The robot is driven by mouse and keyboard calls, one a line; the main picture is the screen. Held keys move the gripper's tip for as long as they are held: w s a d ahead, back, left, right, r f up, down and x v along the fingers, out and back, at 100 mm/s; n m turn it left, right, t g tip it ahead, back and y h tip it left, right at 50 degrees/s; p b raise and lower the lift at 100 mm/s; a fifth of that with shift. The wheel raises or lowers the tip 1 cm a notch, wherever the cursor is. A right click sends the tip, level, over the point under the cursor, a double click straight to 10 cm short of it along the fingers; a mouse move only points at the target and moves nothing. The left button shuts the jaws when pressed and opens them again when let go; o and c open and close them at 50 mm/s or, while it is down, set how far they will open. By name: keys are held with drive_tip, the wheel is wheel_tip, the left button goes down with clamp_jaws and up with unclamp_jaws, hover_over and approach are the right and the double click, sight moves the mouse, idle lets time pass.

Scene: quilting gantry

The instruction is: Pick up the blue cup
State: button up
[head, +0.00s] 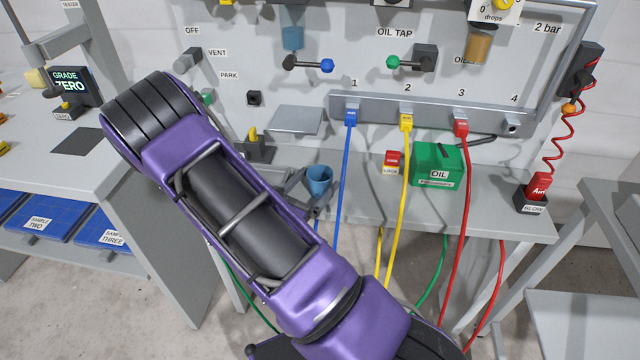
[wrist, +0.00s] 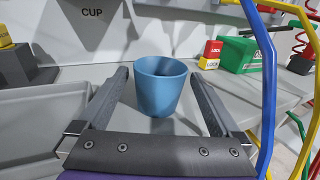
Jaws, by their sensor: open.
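The blue cup (wrist: 160,88) stands upright on the grey bench top, its open rim up. In the wrist view it lies between and slightly beyond the tips of my gripper (wrist: 163,82), whose two dark fingers are spread wide with nothing held. I see no clear contact between the fingers and the cup. In the head view the cup (head: 319,180) stands on the bench just right of my purple arm, and my gripper (head: 312,190) is mostly hidden behind the arm.
Blue, yellow and red hoses (head: 347,190) hang from a numbered rail just right of the cup. A green oil box (head: 437,164) and a red-and-yellow lock block (head: 392,162) stand further right. A grey tray (wrist: 40,125) lies to the left in the wrist view.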

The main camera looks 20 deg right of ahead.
drive_tip(key=shift+x, duration=1.1)
drive_tip(key=c, duration=1.3)
drive_tip(key=shift+r, duration=0.15)
